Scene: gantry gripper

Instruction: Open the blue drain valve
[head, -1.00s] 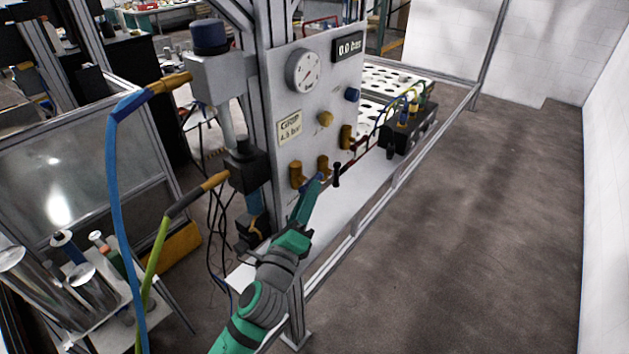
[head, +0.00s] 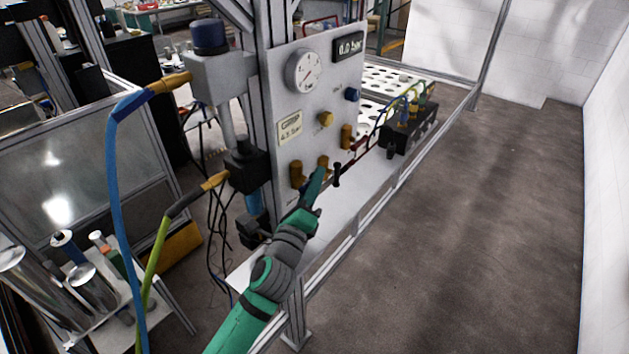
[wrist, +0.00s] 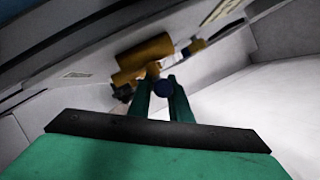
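The control panel (head: 300,120) carries several brass fittings. One brass valve (head: 323,162) is low on the panel, right behind my gripper tips. In the wrist view the brass valve (wrist: 145,58) is just ahead of my fingers. A small round blue part (wrist: 163,88) on it, apparently the blue valve handle, shows between the fingertips. My gripper (head: 314,188) reaches the panel from below. In the wrist view its two green fingers (wrist: 160,92) stand apart with a gap. I cannot tell whether they touch the blue part. In the head view the gripper hides the handle.
Another brass fitting (head: 297,174) is close on the left, and a dark red lever with a black end (head: 337,174) close on the right. A gauge (head: 304,70), a display (head: 348,46) and a blue knob (head: 352,94) are above. The right floor is clear.

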